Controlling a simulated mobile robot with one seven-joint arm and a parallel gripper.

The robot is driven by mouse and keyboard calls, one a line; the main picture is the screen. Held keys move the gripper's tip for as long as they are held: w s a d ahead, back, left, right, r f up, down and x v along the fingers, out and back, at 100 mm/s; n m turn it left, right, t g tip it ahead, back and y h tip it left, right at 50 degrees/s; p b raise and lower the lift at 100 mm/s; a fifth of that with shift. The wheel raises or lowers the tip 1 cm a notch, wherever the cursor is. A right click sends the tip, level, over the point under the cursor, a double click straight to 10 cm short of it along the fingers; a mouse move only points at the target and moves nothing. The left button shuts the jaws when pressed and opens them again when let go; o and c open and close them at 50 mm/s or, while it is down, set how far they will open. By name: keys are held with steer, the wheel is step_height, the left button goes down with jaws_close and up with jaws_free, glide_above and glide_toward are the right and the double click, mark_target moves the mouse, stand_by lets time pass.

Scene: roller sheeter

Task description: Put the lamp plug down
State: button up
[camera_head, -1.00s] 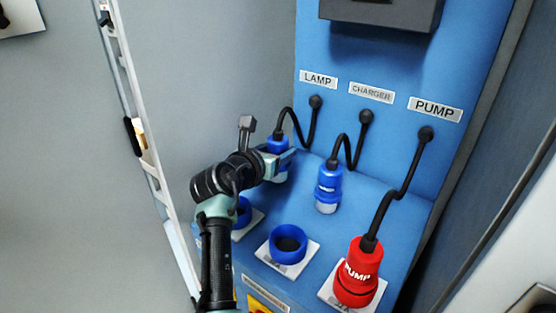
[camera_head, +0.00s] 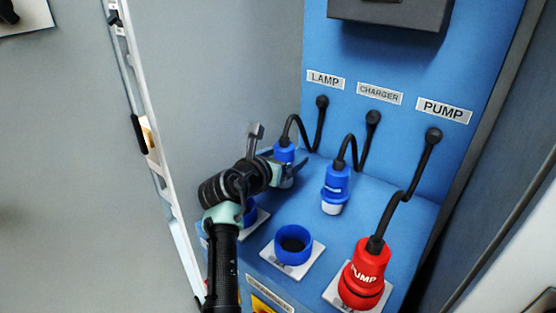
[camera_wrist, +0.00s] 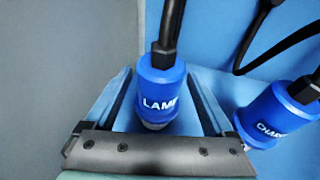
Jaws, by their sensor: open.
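The lamp plug (camera_head: 284,153) is blue with a black cable from its top. In the wrist view the plug (camera_wrist: 160,92), marked LAMP, stands between my two fingers, with a gap showing on each side. My gripper (camera_head: 287,172) is open around it, low over the blue sloped panel. The plug's lower end is mostly hidden by my gripper in the head view, so its contact with the panel is hard to tell. The LAMP label (camera_head: 325,80) is on the upright panel above.
The blue charger plug (camera_head: 335,187) stands close to the right of my gripper. An empty blue socket (camera_head: 293,245) lies in front of it. The red pump plug (camera_head: 365,275) sits at the front right. Another blue socket (camera_head: 250,212) is partly behind my arm. A grey wall is left.

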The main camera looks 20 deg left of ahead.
steer(key=p+v, duration=0.3)
steer(key=v, duration=0.9)
steer(key=s+d+r+m+t+y, duration=0.1)
steer(key=s+d+r+m+t, duration=0.3)
steer(key=r+m, duration=0.6)
steer(key=w+d+r+m+t+y, duration=0.1)
steer(key=d+r+m+t, duration=0.1)
steer(key=d+r+m, duration=0.75)
steer(key=s+d+r+m+t, duration=0.2)
steer(key=s+r+m+t, duration=0.1)
steer(key=s+r+m, duration=0.4)
steer(key=s+d+r+m+t, duration=0.1)
steer(key=s+r+m+t, duration=0.3)
steer(key=s+r+m, duration=0.3)
step_height(320, 180, up, 6)
steer(key=shift+s+d+f+y, duration=0.15)
steer(key=shift+s+d+y, duration=0.25)
steer(key=shift+s, duration=0.75)
